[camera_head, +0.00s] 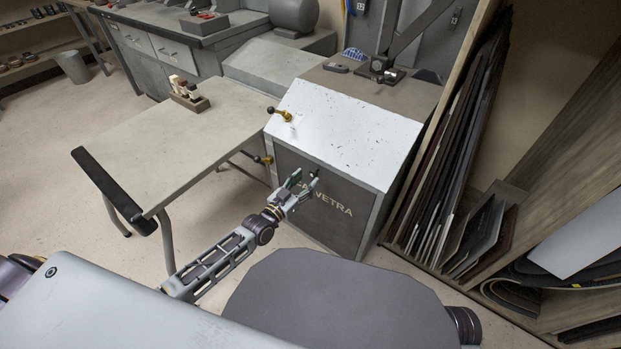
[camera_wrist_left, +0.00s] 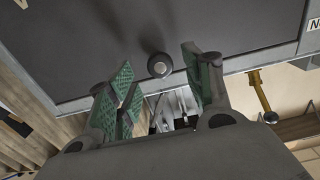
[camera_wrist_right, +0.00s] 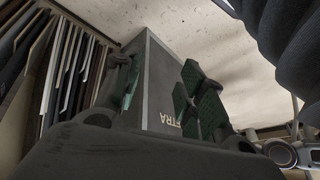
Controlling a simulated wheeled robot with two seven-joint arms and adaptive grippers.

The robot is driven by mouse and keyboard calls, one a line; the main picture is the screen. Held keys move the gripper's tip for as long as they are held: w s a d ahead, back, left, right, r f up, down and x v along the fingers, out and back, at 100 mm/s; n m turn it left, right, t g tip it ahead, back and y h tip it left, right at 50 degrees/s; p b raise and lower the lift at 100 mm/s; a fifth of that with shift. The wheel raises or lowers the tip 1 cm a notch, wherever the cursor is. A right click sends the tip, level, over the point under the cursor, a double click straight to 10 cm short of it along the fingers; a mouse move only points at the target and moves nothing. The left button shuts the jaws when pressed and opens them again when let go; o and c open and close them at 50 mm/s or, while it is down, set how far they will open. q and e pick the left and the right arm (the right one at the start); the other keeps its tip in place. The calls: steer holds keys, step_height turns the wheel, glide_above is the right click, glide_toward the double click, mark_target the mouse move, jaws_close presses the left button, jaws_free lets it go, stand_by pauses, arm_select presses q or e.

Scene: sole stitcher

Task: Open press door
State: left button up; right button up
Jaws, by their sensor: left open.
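The press (camera_head: 345,130) is a grey cabinet with a worn light top. Its dark front door (camera_head: 345,222) carries light lettering, partly hidden by my left gripper. My left gripper (camera_head: 304,183) is open in front of the door's upper part. In the left wrist view a round dark knob (camera_wrist_left: 160,66) on the dark door panel shows between the open fingers; it looks ungripped. My right gripper (camera_wrist_right: 160,92) is open and empty in its wrist view, with the lettered cabinet (camera_wrist_right: 160,80) beyond it. It is out of the head view.
Brass levers with black knobs (camera_head: 284,115) (camera_head: 263,160) stick out at the press's left side. A worktable (camera_head: 190,135) with a small block holder (camera_head: 188,95) stands to the left. Upright sheets (camera_head: 450,150) in a wooden rack stand close on the right. Some floor is clear before the press.

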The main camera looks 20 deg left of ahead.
mark_target(312, 175)
arm_select(q)
steer(key=shift+x, duration=0.8)
steer(key=shift+b+x, duration=0.45)
steer(key=shift+x, duration=0.4)
arm_select(e)
steer(key=f, duration=0.2)
steer(key=shift+a+f, duration=0.3)
steer(key=shift+f, duration=0.1)
arm_select(q)
jaws_close()
arm_select(e)
steer(key=shift+w+r, duration=0.1)
steer(key=shift+r, duration=0.05)
